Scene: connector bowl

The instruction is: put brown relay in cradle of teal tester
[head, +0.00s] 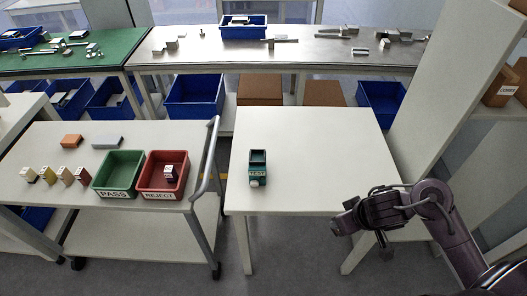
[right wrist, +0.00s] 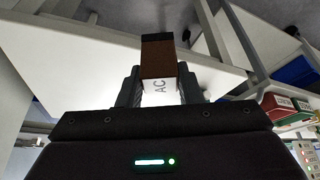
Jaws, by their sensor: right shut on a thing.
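The teal tester (head: 258,165) stands on the white table, left of its middle, with a dark opening in its top and a label on its front. My right gripper (head: 384,246) is near the table's right front corner, well to the right of the tester. In the right wrist view my right gripper (right wrist: 162,92) is shut on the brown relay (right wrist: 157,58), which has a dark end and a white part lettered "AC". The relay cannot be made out in the head view. My left gripper is not in view.
The white table (head: 320,140) is otherwise clear. A cart (head: 50,150) to the left carries a green PASS bin (head: 120,168), a red REJECT bin (head: 153,182) with a part inside, and several small relays. A grey cart handle (head: 208,160) rises beside the table's left edge.

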